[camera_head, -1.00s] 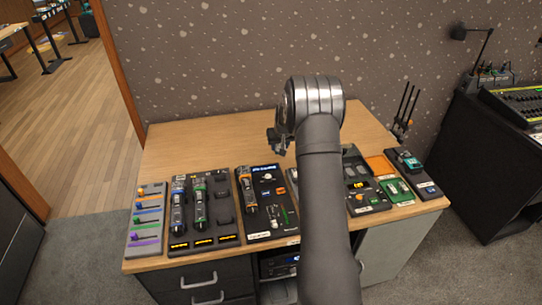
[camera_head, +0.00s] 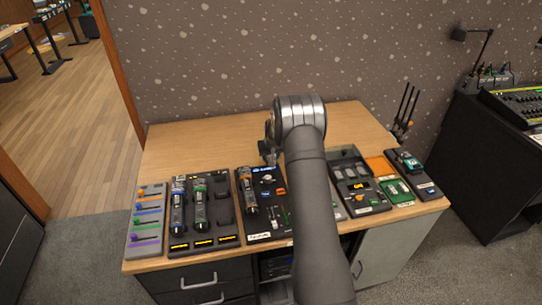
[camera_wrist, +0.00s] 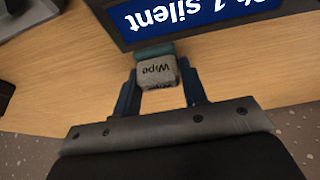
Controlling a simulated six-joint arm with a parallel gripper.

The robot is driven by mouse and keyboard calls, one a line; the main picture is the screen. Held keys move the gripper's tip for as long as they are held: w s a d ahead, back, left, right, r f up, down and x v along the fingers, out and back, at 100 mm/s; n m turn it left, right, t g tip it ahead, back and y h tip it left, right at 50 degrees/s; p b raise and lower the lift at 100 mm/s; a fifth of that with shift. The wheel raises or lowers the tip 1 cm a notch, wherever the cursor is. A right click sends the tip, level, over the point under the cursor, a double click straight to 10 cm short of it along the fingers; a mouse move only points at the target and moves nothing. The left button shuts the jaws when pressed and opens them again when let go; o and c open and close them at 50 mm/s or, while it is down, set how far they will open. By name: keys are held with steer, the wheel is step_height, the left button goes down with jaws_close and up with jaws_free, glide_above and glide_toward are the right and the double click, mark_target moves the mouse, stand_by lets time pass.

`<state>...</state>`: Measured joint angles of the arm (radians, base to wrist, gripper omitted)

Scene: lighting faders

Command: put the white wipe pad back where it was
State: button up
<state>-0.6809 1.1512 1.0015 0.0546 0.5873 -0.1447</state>
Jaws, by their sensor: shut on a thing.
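The white wipe pad (camera_wrist: 157,73), a small light grey-white block marked "Wipe" with a teal band along one edge, is between my gripper's fingers (camera_wrist: 160,84) in the wrist view. My gripper is shut on it. The pad appears close to the edge of a dark panel with a blue display (camera_wrist: 205,12); I cannot tell whether they touch. In the head view my gripper (camera_head: 268,152) is above the table behind the middle panel (camera_head: 262,205), largely hidden by my arm, and the pad cannot be made out.
An orange-and-green tray (camera_head: 380,167) and a dark box (camera_head: 413,175) stand at right. The table's back (camera_head: 200,145) is clear.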

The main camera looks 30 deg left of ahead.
steer(key=o, duration=0.9)
steer(key=shift+o, duration=0.2)
steer(key=shift+r, duration=0.2)
steer(key=v, duration=1.2)
steer(key=shift+f, duration=0.1)
steer(key=x, duration=1.2)
steer(key=shift+r, duration=1.2)
